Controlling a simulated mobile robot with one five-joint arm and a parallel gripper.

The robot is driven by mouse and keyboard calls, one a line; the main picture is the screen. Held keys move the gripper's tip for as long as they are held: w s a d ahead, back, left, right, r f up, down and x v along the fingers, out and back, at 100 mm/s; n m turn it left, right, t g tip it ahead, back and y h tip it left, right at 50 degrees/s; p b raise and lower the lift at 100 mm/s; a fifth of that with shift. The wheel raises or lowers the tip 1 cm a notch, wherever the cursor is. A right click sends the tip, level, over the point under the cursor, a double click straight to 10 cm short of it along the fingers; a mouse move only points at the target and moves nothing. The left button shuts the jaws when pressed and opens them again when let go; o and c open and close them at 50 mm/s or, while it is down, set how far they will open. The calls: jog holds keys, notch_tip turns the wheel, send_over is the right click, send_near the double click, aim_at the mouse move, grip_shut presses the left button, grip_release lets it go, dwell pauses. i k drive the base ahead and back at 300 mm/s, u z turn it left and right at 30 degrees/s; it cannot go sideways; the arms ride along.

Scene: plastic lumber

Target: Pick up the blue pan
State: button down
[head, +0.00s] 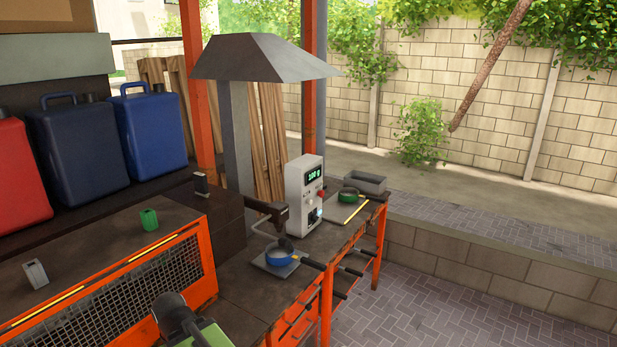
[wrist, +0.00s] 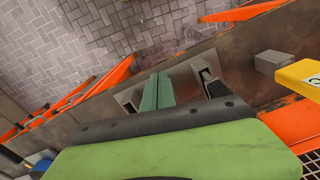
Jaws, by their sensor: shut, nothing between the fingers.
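The blue pan (head: 281,257) sits on a flat grey plate (head: 263,263) on the workbench, below the machine with the green display. Its dark handle points right, past the bench's front edge. A blue patch at the lower left of the wrist view (wrist: 42,166) looks like the same pan, mostly hidden by my green wrist body. My gripper (wrist: 158,78) is shut and empty in the wrist view, its two green fingers together over the bench. In the head view only part of my arm shows at the bottom, left of the pan and apart from it.
A display machine (head: 304,195) stands behind the pan, with a nozzle-like arm over it. A green pan (head: 348,195) and grey tray (head: 364,182) are further right. A green block (head: 149,219) and grey block (head: 35,274) lie on the orange mesh-fronted bench at left.

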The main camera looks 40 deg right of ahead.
aim_at(276, 256)
jog(key=u, duration=1.5)
jog(key=k, duration=1.2)
jog(key=z, duration=1.05)
jog(key=i, duration=1)
jog(key=u, duration=0.05)
